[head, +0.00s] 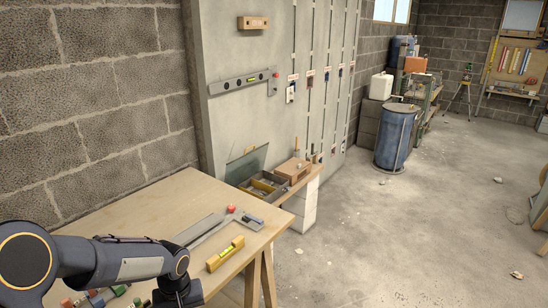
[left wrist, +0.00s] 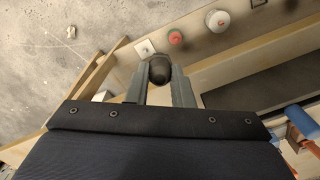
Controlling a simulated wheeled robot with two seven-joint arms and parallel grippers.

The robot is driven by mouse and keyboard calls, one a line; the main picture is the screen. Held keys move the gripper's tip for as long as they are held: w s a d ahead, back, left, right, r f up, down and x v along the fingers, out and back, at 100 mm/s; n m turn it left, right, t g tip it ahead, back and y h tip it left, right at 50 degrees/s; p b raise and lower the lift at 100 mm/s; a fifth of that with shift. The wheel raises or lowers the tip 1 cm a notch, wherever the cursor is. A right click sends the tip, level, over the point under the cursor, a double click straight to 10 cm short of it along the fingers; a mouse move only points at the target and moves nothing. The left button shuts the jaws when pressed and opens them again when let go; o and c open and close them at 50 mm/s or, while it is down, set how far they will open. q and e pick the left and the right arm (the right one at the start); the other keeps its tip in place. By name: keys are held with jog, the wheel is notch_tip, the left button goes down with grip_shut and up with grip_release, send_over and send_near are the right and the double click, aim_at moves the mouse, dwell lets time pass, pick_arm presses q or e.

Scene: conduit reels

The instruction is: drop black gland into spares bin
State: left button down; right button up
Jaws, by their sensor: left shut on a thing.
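The black gland (left wrist: 160,70) is a dark, rounded piece in the left wrist view. My left gripper (left wrist: 160,80) is shut on it, with one grey finger on each side. In the head view my left arm reaches over the near bench, and its gripper end (head: 178,292) is at the bottom edge, where the gland cannot be seen. My right gripper is not in view.
The wooden bench (head: 130,212) carries a yellow level (head: 225,253), a grey angled tool (head: 207,229) and a red piece (head: 231,208). Several coloured fittings lie at the lower left, partly behind my arm. A wooden block (head: 293,169) stands beyond the box.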

pick_arm(q)
jog(key=f+m, duration=0.1)
jog(key=d+f+m, duration=0.1)
jog(key=m, duration=0.1)
jog(key=d+f+m, duration=0.1)
jog(key=shift+s+d+f, duration=0.1)
jog(key=shift+s+f, duration=0.2)
jog(key=shift+s, duration=0.05)
